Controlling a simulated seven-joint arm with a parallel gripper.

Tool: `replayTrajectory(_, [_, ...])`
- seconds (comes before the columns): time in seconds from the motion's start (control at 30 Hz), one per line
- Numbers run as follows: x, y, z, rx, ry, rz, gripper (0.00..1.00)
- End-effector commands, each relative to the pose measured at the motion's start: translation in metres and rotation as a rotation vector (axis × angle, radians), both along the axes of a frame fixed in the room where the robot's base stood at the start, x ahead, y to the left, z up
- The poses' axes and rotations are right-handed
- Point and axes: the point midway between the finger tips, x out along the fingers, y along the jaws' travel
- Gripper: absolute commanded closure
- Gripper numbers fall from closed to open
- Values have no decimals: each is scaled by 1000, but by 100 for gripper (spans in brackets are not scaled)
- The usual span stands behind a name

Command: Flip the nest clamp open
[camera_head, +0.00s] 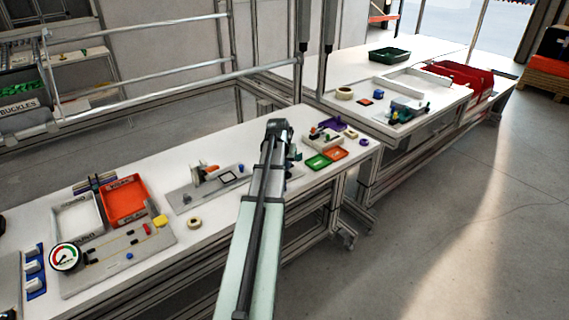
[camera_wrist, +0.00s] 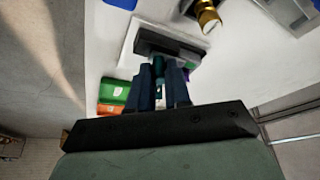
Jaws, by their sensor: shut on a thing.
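My gripper (camera_wrist: 160,84) has its two dark fingers close together around a narrow teal piece (camera_wrist: 158,66) in the wrist view. I take this piece to be the handle of the nest clamp. A dark grey bar (camera_wrist: 172,46) lies just beyond the fingertips, and I cannot tell whether it belongs to the clamp. The fingers hide most of the clamp, so its angle is unclear. In the head view my arm covers the gripper and the spot it works at.
A green tray (camera_head: 318,162) and an orange tray (camera_head: 336,153) lie close to the right of my arm. A purple tray (camera_head: 331,123) is behind them. A brass cylinder (camera_wrist: 208,16) stands near the gripper. A grey fixture plate (camera_head: 188,197) lies to the left.

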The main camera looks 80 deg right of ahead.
Motion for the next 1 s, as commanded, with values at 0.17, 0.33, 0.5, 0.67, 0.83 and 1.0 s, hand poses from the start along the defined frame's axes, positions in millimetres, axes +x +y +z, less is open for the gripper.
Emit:
replayTrajectory(0.17, [0,0,0,0,-1,0,100])
replayTrajectory(0.33, [-8,9,0,0,-1,-3,100])
replayTrajectory(0.5, [-14,13,0,1,1,-2,100])
replayTrajectory(0.67, [-15,14,0,3,4,-3,82])
replayTrajectory(0.83, [-14,14,0,2,2,-2,65])
replayTrajectory(1.0, [-14,13,0,1,1,-2,56])
